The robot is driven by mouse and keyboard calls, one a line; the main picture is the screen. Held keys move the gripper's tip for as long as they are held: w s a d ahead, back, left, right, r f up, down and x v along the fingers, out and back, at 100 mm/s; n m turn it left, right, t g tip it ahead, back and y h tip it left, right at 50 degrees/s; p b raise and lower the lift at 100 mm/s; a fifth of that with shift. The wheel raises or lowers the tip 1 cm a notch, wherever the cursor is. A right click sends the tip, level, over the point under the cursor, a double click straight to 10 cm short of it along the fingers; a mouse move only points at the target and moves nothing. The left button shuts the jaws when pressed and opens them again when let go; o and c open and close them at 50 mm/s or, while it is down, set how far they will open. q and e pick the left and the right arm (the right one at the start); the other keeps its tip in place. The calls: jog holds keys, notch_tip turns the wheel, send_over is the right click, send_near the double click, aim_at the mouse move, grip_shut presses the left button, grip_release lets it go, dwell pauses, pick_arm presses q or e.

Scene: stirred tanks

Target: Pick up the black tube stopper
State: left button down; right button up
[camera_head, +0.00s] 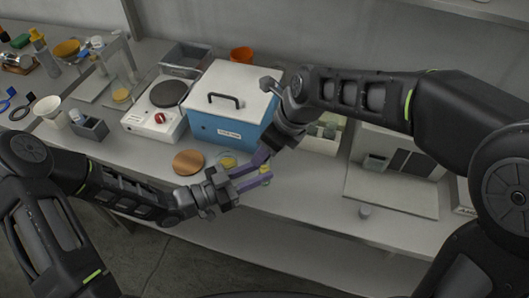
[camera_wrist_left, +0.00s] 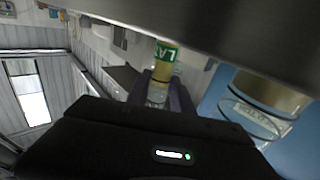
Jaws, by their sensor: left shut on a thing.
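My left gripper (camera_head: 262,173) reaches over the front of the bench, its purple fingers shut on a small clear tube with a yellow and green label (camera_head: 265,169). In the left wrist view the labelled tube (camera_wrist_left: 165,62) stands between the fingers, with lettering starting "LA" on its label. My right gripper (camera_head: 263,156) points down just behind the left one, close to the tube; its finger gap is hidden. I cannot make out the black tube stopper in either view; the top of the tube is obscured near the right gripper.
A blue box with a white lid (camera_head: 224,120) stands behind the grippers, beside a hotplate (camera_head: 155,122). A round wooden disc (camera_head: 188,161) lies left of the grippers. A labelled glass jar (camera_wrist_left: 258,108) is close by in the wrist view.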

grip_shut()
dwell(0.6)
